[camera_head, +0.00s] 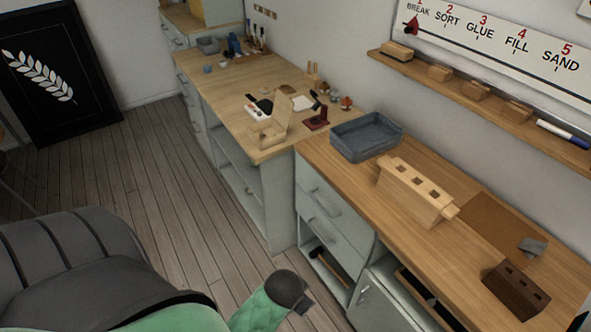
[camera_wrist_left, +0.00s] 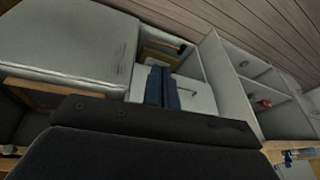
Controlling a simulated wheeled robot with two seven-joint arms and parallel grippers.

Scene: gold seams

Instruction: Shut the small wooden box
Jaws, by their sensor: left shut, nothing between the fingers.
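The small wooden box (camera_head: 266,133) is pale wood and stands open near the front end of the far worktop, its lid (camera_head: 281,109) raised. It is far from both arms and I cannot make it out in the left wrist view. My left gripper (camera_head: 304,306) is low at the bottom of the head view, in front of the cabinets, mostly hidden behind its dark wrist. In the left wrist view my left gripper (camera_wrist_left: 162,72) has its dark blue fingers together, with nothing between them. My right gripper is not in view.
A red stand (camera_head: 316,119) is right beside the box, with a white-and-black item (camera_head: 258,111) behind it. A grey tray (camera_head: 366,137), a pale block with holes (camera_head: 413,193) and a dark block (camera_head: 516,289) stand on the nearer worktop.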

